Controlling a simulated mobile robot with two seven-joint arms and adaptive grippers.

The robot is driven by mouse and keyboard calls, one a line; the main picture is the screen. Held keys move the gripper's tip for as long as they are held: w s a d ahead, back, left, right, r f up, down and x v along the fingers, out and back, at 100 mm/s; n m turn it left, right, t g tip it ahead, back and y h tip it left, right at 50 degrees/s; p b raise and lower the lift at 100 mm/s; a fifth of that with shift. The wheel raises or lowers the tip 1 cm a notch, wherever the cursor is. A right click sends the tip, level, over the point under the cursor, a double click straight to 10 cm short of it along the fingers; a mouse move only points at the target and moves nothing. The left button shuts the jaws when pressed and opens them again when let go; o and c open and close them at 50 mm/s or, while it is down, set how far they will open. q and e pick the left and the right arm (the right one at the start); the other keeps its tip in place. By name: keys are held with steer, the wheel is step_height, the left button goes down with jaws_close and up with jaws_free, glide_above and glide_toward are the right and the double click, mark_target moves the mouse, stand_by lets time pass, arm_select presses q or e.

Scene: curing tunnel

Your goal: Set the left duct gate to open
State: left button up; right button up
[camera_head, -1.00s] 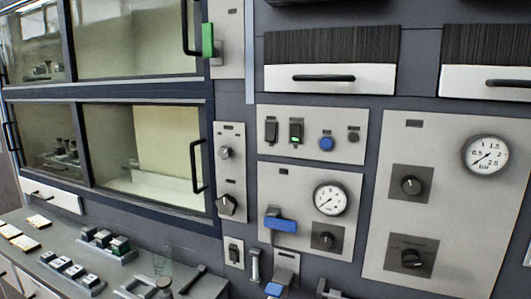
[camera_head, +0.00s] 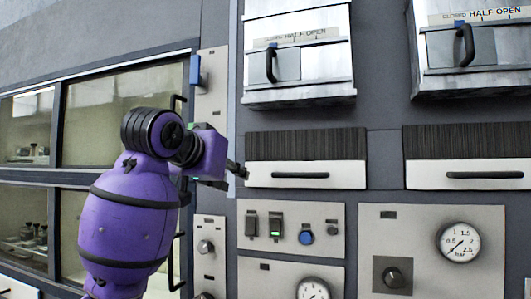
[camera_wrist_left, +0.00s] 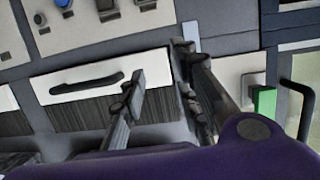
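The left duct gate (camera_head: 320,72) is a metal box at the top of the head view. Its scale reads CLOSED, HALF, OPEN. Its black handle (camera_head: 271,64) with a blue top stands at the left, by the CLOSED mark. My left gripper (camera_head: 241,170) is below and left of this gate, beside the left end of a louvred drawer front, apart from the handle. In the wrist view my left gripper (camera_wrist_left: 163,72) has its two fingers spread with nothing between them. The gate is not visible in the wrist view. My right gripper is not in view.
Below are drawer fronts (camera_head: 306,174) with black pulls and a switch panel (camera_head: 330,215). A green lever (camera_wrist_left: 264,102) shows in the wrist view. Space before the left gate is clear.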

arm_select(q)
steer(key=s+d+r+m+t+h, duration=0.1)
steer(key=s+r, duration=0.2)
steer(key=r, duration=0.4)
steer(key=s+d+r+h, duration=0.1)
steer(key=s+r, duration=0.2)
steer(key=r, duration=0.5)
steer(key=h, duration=0.1)
glide_toward(267, 58)
steer(key=w, duration=0.1)
steer(key=shift+m+t, duration=0.4)
steer(key=x, duration=0.8)
steer(key=shift+d+f, duration=0.25)
steer(key=shift+d, duration=0.1)
steer(key=shift+c, duration=0.5)
jaws_close()
